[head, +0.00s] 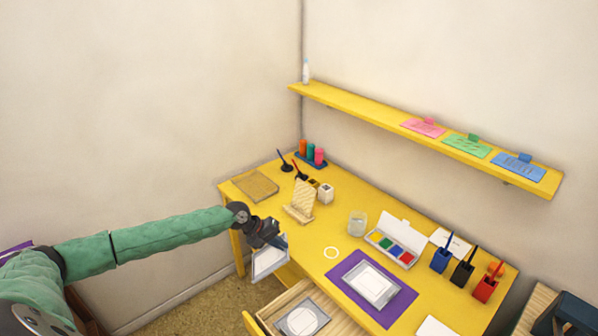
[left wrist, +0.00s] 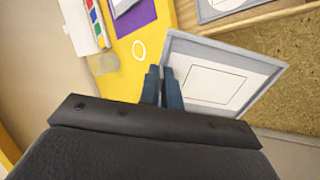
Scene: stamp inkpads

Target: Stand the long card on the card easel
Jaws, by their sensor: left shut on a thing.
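My left gripper (head: 270,240) is shut on the edge of a long card (head: 268,264), white with a grey border and a rectangle outline. The card hangs tilted in front of the desk's front edge, apart from the easel. In the left wrist view the fingers (left wrist: 162,88) pinch the card (left wrist: 212,84) at its left side. The light wooden card easel (head: 299,214) stands on the desk, behind and right of the gripper; it looks empty. My right gripper is out of view.
The yellow desk (head: 335,224) also bears a glass jar (head: 357,223), a paint box (head: 392,243), a purple mat (head: 345,267) with a framed card, and brush pots at right. An open drawer (head: 335,318) holds a card with a round shape.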

